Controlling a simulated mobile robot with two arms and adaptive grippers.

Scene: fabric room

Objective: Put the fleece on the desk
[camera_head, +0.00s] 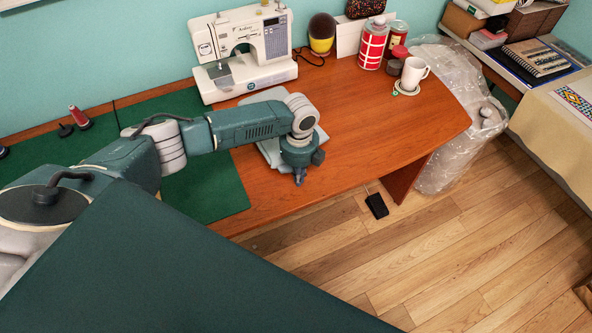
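The brown wooden desk (395,130) runs along the wall. A pale grey-blue, flat folded cloth (270,151), which looks like the fleece, lies on it in front of the sewing machine. My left arm reaches across from the left and hides much of the cloth. My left gripper (300,178) points down at the cloth's front right edge, near the desk's front. Its fingertips are small and dark; I cannot tell whether they are open or touch the cloth. My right gripper is out of view.
A white sewing machine (243,50) stands behind the cloth. A green cutting mat (215,190) covers the desk's left part. At the back right are a red checked bottle (373,45), jars and a white mug (414,72) on a coaster. The desk's middle right is clear.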

